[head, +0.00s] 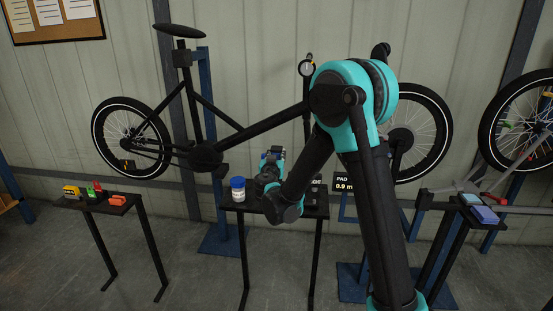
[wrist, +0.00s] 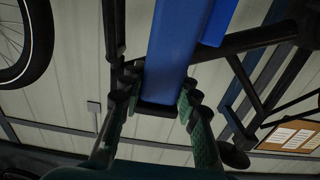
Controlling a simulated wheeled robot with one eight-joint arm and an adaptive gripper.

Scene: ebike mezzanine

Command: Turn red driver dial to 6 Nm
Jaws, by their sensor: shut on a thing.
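My gripper (head: 272,156) is raised just above the small middle table. In the head view a small dark piece with blue and yellow bits shows at its tip, too small to identify. In the wrist view my two green-padded fingers (wrist: 154,112) stand apart. A red object (head: 118,200) lies on the left table, and a red piece (head: 493,198) is at the right table. I cannot tell whether either is the red driver. No dial or scale can be read.
A white jar with a blue lid (head: 237,190) stands on the middle table (head: 285,212), left of my gripper. A dark bicycle (head: 205,157) on a blue stand is behind. Yellow (head: 72,192) and green pieces share the left table. A blue box (head: 485,215) is at right.

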